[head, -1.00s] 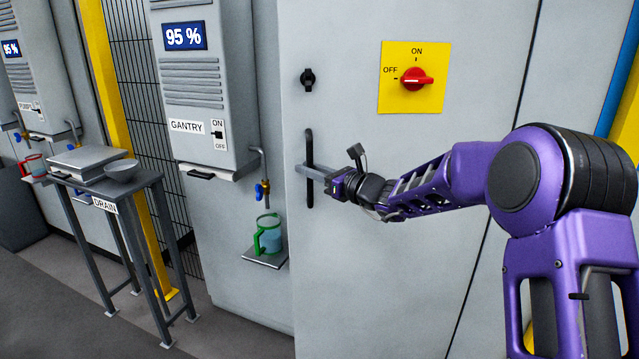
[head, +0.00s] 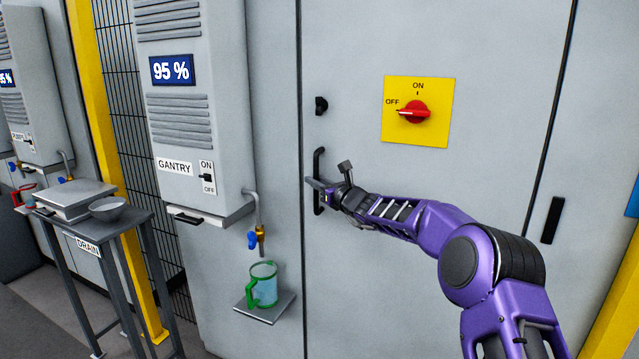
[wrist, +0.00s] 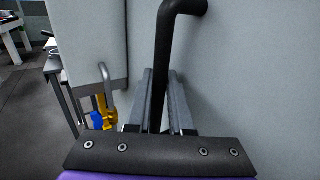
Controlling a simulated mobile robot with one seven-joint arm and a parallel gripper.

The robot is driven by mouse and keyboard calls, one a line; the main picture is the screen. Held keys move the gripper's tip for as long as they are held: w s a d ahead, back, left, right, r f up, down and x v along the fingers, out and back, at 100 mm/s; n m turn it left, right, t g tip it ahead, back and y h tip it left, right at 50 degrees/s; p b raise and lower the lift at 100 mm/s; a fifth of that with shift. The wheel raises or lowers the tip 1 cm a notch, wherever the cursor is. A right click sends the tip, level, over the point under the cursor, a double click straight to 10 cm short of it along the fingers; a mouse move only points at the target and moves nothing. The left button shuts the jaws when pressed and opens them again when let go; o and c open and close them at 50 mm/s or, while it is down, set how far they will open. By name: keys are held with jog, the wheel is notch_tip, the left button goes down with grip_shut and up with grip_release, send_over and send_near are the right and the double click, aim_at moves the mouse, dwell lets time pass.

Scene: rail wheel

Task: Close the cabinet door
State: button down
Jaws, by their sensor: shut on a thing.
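The cabinet door (head: 490,120) is the wide grey panel in the middle of the head view. Its left edge lies along a thin seam beside the neighbouring grey panel and looks flush or nearly so. A black bar handle (head: 319,160) stands upright near that edge. My gripper (head: 317,187) is shut on the lower part of the handle, with my arm reaching in from the lower right. In the wrist view the handle (wrist: 178,60) runs down between the two grey fingers (wrist: 158,100). The lower end of the handle is hidden there.
A yellow plate with a red rotary switch (head: 413,112) and a black knob (head: 321,105) are on the door. Left are the GANTRY dispenser (head: 180,130), a tap over a green-framed jug (head: 262,285) on a small shelf, and the DRAIN stand (head: 150,215).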

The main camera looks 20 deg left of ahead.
jog(key=shift+w+d+f, duration=0.1)
jog(key=shift+w+d, duration=0.05)
jog(key=shift+w, duration=0.15)
jog(key=c, duration=1)
grip_release()
jog(key=shift+s, duration=0.2)
jog(key=shift+c, duration=0.2)
jog(key=shift+s, duration=0.1)
jog(key=b+v, duration=0.2)
jog(key=v, duration=1.5)
jog(key=shift+d, duration=0.15)
jog(key=shift+s, duration=0.1)
